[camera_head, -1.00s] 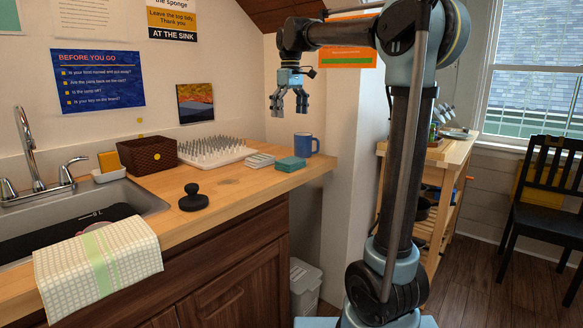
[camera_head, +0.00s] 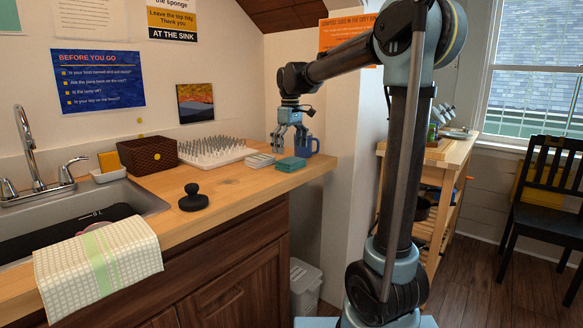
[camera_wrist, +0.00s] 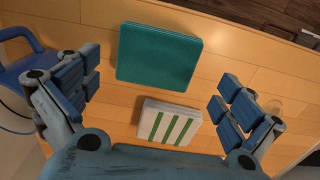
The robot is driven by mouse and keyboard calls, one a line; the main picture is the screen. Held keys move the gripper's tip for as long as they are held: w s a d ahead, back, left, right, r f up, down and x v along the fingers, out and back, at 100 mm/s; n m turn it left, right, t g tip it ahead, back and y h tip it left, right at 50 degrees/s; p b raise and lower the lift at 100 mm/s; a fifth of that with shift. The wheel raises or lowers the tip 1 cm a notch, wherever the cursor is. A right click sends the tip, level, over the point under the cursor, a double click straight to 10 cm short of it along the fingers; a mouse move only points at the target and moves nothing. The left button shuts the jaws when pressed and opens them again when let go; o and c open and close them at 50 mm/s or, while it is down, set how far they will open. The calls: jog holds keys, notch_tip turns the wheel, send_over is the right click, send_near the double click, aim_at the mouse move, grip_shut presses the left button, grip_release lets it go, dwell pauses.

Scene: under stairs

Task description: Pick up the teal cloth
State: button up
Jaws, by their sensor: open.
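The teal cloth (camera_head: 291,164) is a small folded block lying flat near the right end of the wooden counter. In the wrist view the teal cloth (camera_wrist: 158,56) lies ahead of my fingers, near the middle top. My gripper (camera_head: 289,149) is open and empty, pointing down just above the cloth and the blue mug. In the wrist view my gripper (camera_wrist: 160,100) has its fingers spread wide, with a white cloth with green stripes (camera_wrist: 168,123) between them and nearer to me than the teal one. My fingers partly hide the mug in the head view.
A blue mug (camera_head: 306,146) stands right behind the teal cloth; it also shows at the left of the wrist view (camera_wrist: 22,70). A white spiked rack (camera_head: 215,150), a brown basket (camera_head: 147,155) and a black knobbed object (camera_head: 193,199) stand farther left. The counter's front right is clear.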

aim_at(290, 160)
jog(key=shift+f, duration=2.3)
jog(key=shift+c, duration=0.6)
jog(key=c, duration=0.7)
